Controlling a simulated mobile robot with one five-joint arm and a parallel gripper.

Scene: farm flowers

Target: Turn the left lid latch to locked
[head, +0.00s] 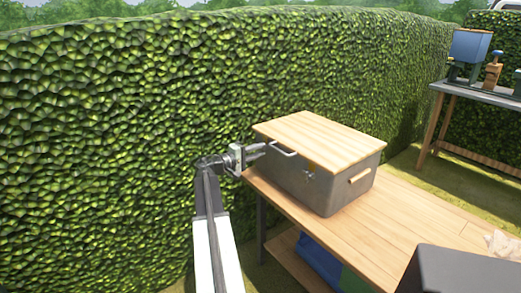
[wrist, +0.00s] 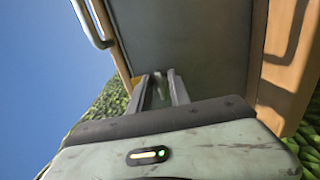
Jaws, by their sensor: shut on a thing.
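A grey box (head: 318,185) with a pale wooden lid (head: 318,138) stands on the wooden table. The lid is down. A metal bar handle (head: 282,149) sits on its front face, and it also shows in the wrist view (wrist: 92,22). A small latch (head: 309,174) shows on the front to the right of the handle. My gripper (head: 262,150) is at the front face's left end. In the wrist view its fingers (wrist: 160,88) are closed around the left latch (wrist: 170,74), which is mostly hidden between them. I cannot tell which way this latch is turned.
The wooden table (head: 420,213) extends right of the box, with free room there. A dark grey block (head: 460,272) is in the near right corner. A blue thing (head: 318,262) lies on the lower shelf. A tall hedge (head: 130,130) stands close behind my arm. Another table (head: 485,95) stands at far right.

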